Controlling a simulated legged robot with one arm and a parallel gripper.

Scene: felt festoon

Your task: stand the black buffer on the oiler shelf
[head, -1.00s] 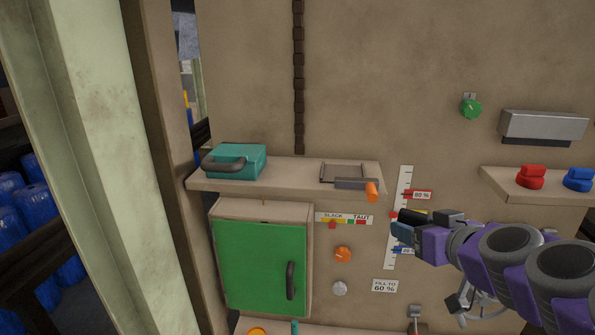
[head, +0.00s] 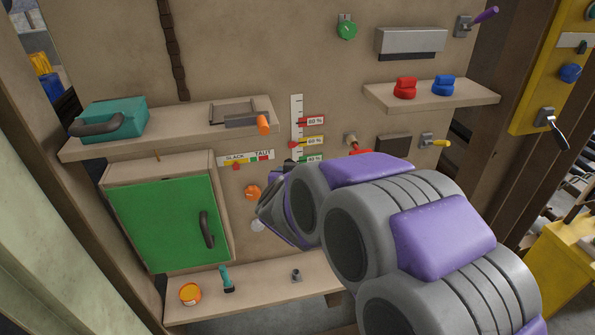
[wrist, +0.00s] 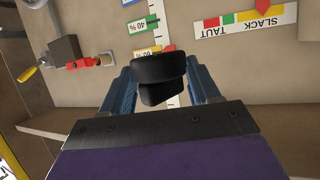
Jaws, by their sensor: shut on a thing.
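The black buffer (wrist: 158,72) is between the blue fingers of my gripper (wrist: 160,88) in the wrist view, which is shut on it. It is a rounded two-part piece, held in front of the wall by the percentage scale. In the head view my arm hides the buffer and the fingertips. A right-hand shelf (head: 450,98) sits under a grey metal housing (head: 411,43) and bears a red buffer-like piece (head: 405,88) and a blue one (head: 443,86). No label shows which shelf is the oiler shelf.
A left shelf (head: 185,132) bears a teal case (head: 111,121) and a tray with an orange-ended part. Below are a green cabinet door (head: 168,222) and a low shelf (head: 255,290). Knobs and levers stick out around my arm. The right end of the right-hand shelf is bare.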

